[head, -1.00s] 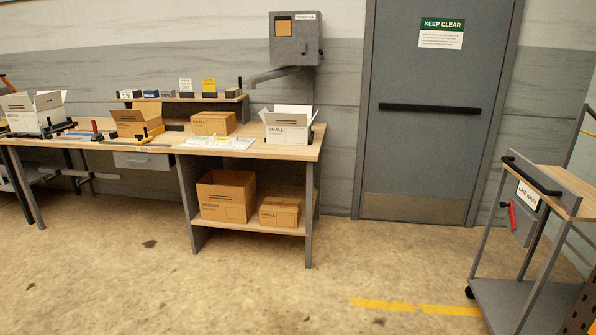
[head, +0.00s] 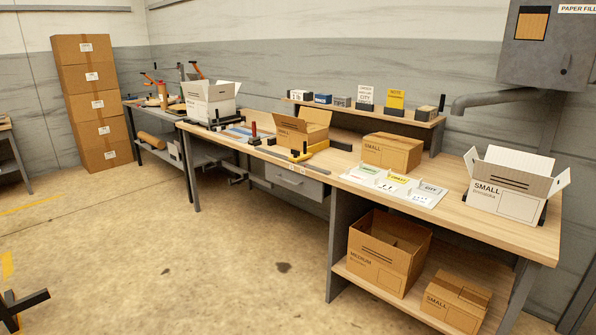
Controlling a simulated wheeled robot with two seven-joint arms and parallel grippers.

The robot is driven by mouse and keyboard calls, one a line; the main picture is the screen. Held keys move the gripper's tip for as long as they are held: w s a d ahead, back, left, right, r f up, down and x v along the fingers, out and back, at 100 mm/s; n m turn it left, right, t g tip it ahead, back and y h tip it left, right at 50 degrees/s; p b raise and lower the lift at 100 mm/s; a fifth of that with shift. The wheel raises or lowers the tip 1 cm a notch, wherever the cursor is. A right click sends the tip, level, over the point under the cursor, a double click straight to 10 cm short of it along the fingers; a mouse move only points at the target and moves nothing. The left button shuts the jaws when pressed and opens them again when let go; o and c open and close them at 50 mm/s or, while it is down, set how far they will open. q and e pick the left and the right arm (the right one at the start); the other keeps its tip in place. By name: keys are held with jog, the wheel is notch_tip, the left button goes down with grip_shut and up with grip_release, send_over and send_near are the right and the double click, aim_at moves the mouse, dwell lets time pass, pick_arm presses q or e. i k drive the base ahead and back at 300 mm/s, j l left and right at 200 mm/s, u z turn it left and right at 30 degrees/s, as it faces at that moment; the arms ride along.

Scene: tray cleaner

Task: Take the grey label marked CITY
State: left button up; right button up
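The grey label marked CITY (head: 431,188) lies at the right end of a white label tray (head: 408,199) on the workbench. A yellow label (head: 398,179) and a green label (head: 370,171) lie to its left in the same tray. Small dark marks show in the tray's front part, too small to read.
The workbench (head: 470,215) carries a closed box (head: 392,152) behind the tray and an open white SMALL box (head: 505,190) to its right. Boxes stand on the shelf below. The floor before the bench is clear.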

aim_at(433, 190)
jog(key=i+j, duration=0.15)
jog(key=i, duration=0.45)
jog(key=i+j, duration=0.2)
jog(key=i, duration=0.4)
jog(key=i+j+z, duration=0.95)
jog(key=j, duration=0.25)
jog(key=i, duration=0.1)
